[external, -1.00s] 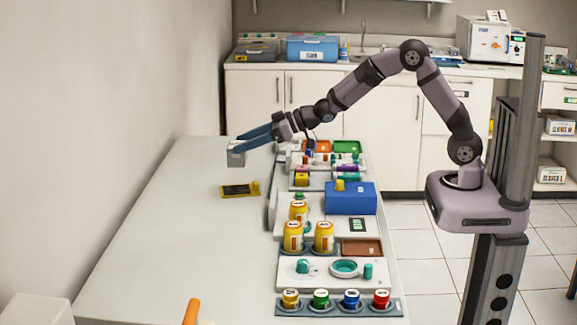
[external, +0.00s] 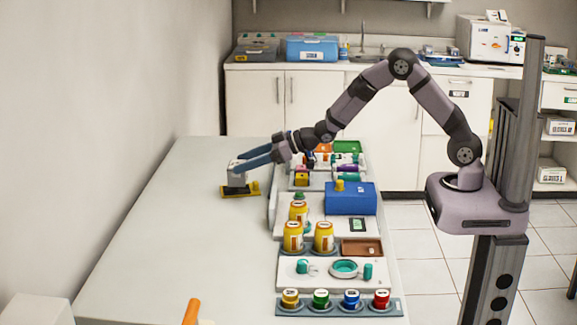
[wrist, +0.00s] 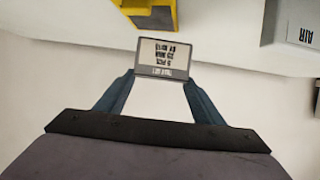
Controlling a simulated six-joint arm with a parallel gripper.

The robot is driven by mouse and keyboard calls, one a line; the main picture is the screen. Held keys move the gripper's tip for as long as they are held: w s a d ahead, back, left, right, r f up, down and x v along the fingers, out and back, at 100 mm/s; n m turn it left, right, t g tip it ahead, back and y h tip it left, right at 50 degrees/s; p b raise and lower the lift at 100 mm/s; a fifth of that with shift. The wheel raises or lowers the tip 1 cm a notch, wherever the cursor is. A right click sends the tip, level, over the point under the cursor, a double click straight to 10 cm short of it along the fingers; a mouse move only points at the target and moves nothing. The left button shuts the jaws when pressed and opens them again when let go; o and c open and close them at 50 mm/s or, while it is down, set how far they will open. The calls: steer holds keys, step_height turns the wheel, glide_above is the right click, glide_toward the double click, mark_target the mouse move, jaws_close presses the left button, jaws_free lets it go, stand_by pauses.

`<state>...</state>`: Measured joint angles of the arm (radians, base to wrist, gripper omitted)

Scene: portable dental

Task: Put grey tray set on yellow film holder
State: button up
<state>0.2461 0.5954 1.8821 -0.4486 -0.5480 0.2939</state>
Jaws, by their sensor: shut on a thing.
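The grey tray set (external: 235,179) is a small grey block with a printed label, which faces the camera in the wrist view (wrist: 165,58). My gripper (external: 240,168) is shut on it, one blue finger on each side. The yellow film holder (external: 254,187) lies flat on the table, with a dark inset in its top. In the external view the tray set appears over the holder's left part, hiding some of it. I cannot tell whether they touch. The holder also shows at the top edge of the wrist view (wrist: 150,5), partly cut off.
To the right stand a blue box (external: 350,200), yellow-labelled jars (external: 293,236) and a rack with several coloured caps (external: 338,306). A grey box marked AIR (wrist: 295,25) shows in the wrist view. The table left of the holder is clear.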

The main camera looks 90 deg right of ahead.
mark_target(247, 172)
steer(key=shift+f, duration=1.8)
steer(key=shift+f, duration=0.1)
steer(key=shift+f, duration=0.15)
steer(key=o, duration=1.2)
steer(key=shift+s+r, duration=0.15)
steer(key=shift+r, duration=0.1)
steer(key=v, duration=1.1)
steer(key=shift+s+r+b, duration=0.2)
steer(key=shift+s+b, duration=0.15)
steer(key=shift+b, duration=0.1)
